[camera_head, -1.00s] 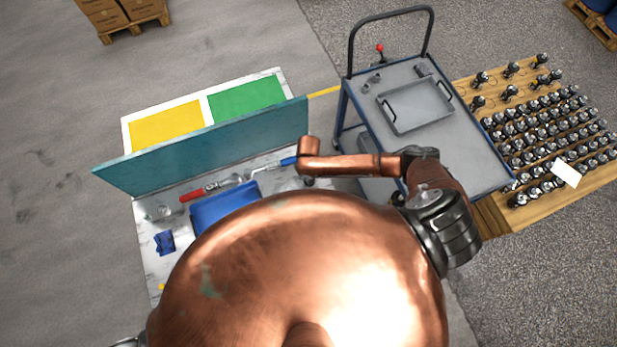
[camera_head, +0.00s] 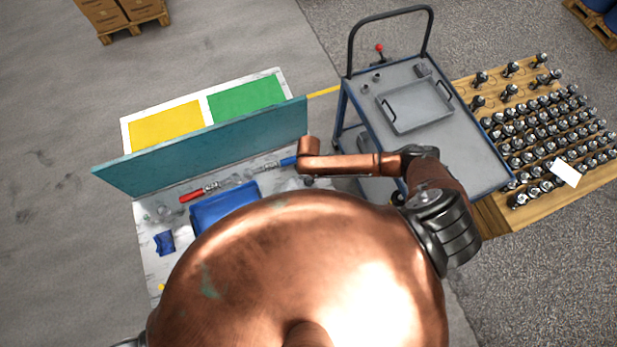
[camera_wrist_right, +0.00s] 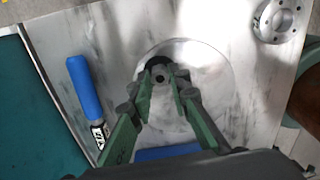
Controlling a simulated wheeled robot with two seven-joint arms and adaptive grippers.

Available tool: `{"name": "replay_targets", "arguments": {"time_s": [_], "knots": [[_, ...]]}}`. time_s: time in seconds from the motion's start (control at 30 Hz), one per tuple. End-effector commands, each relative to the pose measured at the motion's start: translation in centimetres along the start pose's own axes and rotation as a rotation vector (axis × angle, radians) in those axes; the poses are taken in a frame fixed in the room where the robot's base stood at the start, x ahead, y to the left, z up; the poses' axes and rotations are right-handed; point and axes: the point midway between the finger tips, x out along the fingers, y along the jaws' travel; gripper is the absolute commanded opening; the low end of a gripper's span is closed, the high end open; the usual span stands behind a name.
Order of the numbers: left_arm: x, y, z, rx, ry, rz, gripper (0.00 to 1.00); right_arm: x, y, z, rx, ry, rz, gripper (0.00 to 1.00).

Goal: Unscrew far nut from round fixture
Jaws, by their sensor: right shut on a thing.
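In the right wrist view, the round fixture (camera_wrist_right: 215,92) is a shiny metal disc on the marbled bench top. A small dark nut (camera_wrist_right: 160,72) with a round hole shows at the left part of the disc, between my right fingertips. My right gripper (camera_wrist_right: 161,80) has green fingers and is shut on this nut from its two sides. The nut's lower part and its thread are hidden by the fingers. In the head view, my copper body and right arm hide most of the fixture area. My left gripper is not in view.
A blue-handled tool (camera_wrist_right: 85,88) lies left of the fixture, and a holed metal flange (camera_wrist_right: 281,18) sits at the upper right. A teal panel (camera_head: 205,150) stands along the bench's back edge. A blue tray (camera_head: 222,207) lies on the bench. A trolley (camera_head: 455,150) stands to the right.

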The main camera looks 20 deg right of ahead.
Motion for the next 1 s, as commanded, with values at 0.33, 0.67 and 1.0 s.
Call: {"name": "replay_targets", "arguments": {"time_s": [0.33,0.67,1.0], "knots": [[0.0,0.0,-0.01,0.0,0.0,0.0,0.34,-0.14,0.04,0.07,-0.435,-0.001,0.0,0.0],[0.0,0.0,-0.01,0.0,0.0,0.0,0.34,-0.11,0.0,0.02,-0.466,0.0,0.0,0.0],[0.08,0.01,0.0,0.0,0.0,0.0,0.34,-0.22,0.04,0.05,-0.83,-0.002,0.0,0.0]]}}
